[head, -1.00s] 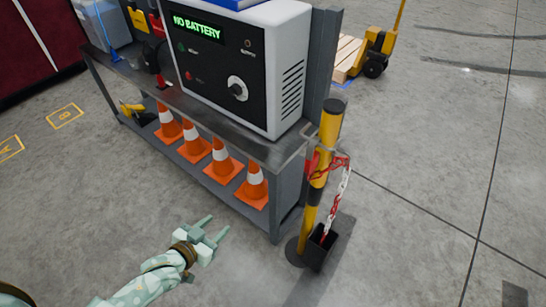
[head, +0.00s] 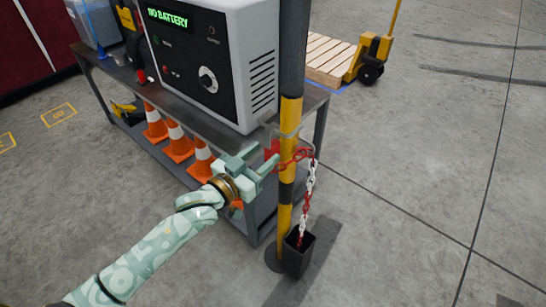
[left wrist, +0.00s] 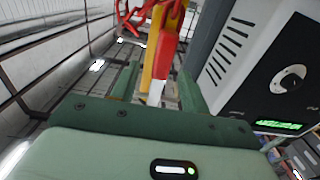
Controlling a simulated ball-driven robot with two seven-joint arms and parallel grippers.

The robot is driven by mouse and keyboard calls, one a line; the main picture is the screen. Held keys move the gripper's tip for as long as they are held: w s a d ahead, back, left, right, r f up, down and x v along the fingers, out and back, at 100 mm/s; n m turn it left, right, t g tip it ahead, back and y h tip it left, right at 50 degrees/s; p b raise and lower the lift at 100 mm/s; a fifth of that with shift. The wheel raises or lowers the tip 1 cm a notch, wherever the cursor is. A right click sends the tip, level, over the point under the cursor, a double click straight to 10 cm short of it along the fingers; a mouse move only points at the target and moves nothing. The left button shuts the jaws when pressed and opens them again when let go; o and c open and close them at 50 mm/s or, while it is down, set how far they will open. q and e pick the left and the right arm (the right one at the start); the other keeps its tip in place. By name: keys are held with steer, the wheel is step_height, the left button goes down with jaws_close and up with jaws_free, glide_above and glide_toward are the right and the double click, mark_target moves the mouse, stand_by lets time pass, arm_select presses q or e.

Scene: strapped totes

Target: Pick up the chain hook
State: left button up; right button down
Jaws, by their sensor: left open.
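The red chain hook (head: 293,157) hangs at a bracket on the yellow-and-black post (head: 291,115). A red-and-white chain (head: 307,200) runs down from it into a black box (head: 298,252) at the post's foot. My left gripper (head: 266,157) is open and empty, just left of the post at about hook height. In the left wrist view my fingers (left wrist: 157,88) stand apart, with the yellow post (left wrist: 164,45) and a red part (left wrist: 163,58) beyond and between them. Red links (left wrist: 133,16) show at the upper left there. Whether the fingers touch anything is unclear.
A metal bench (head: 255,128) carries a grey "NO BATTERY" unit (head: 222,75) close behind my gripper. Orange cones (head: 177,140) stand on its lower shelf. A pallet (head: 325,62) and yellow pallet truck (head: 370,55) are at the back. The floor on the right is clear.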

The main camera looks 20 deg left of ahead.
mark_target(267, 153)
arm_select(q)
steer(key=w, duration=0.1)
steer(key=w+d+b, duration=0.1)
steer(key=w+f+b, duration=0.1)
steer(key=w, duration=0.1)
steer(key=shift+d, duration=0.2)
steer(key=shift+r, duration=0.2)
steer(key=c, duration=1)
arm_select(e)
steer(key=shift+w+d+f, duration=0.35)
steer(key=shift+d+f, duration=0.45)
steer(key=shift+d, duration=0.05)
